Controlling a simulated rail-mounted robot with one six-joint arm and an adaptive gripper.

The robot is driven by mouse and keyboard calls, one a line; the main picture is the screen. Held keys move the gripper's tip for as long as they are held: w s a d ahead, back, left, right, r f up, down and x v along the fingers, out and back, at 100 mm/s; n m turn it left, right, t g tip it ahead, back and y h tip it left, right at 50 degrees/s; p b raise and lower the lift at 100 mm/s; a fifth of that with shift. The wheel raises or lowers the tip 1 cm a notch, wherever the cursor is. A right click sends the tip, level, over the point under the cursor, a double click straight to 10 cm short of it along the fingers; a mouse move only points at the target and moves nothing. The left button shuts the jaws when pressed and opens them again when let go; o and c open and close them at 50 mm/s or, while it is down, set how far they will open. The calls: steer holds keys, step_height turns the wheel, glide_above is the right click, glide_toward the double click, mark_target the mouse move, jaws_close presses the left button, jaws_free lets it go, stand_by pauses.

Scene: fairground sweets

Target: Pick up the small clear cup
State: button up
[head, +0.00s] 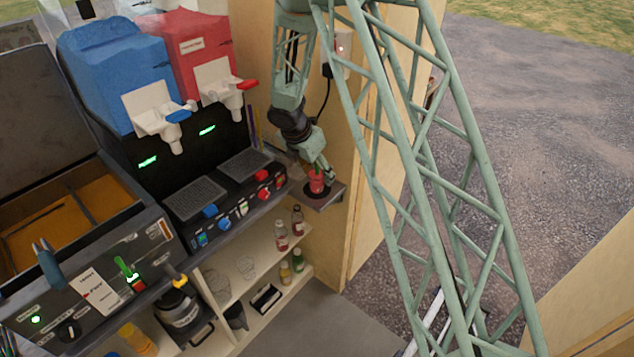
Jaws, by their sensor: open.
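Two clear vessels stand on the white shelving under the counter: a smaller clear cup (246,267) and a larger clear one (217,285) to its left. Their outlines are faint, and I cannot tell for certain which is the small clear cup. My gripper (317,167) is open, pointing down just above a small red cup-like thing (316,184) at the counter's right end. It is up and to the right of the clear vessels, well apart from them. I cannot tell whether its fingers touch the red thing.
The red thing stands on a small ledge (331,197) beside a wooden wall (362,225). Blue (108,70) and red (187,45) slush machines stand behind the counter. Bottles (282,236) share the shelving. A dark canister (180,310) hangs or stands at left. Grey floor (310,325) is clear in front.

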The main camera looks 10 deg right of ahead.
steer(key=c, duration=1)
steer(key=shift+c, duration=0.2)
steer(key=shift+r, duration=0.15)
steer(key=s+d+r+b, duration=0.1)
steer(key=s+r, duration=0.1)
steer(key=s, duration=0.6)
steer(key=s+d+r+b, duration=0.1)
steer(key=s+r, duration=0.1)
steer(key=s, duration=0.6)
steer(key=shift+r, duration=0.35)
steer(key=shift+w, duration=0.1)
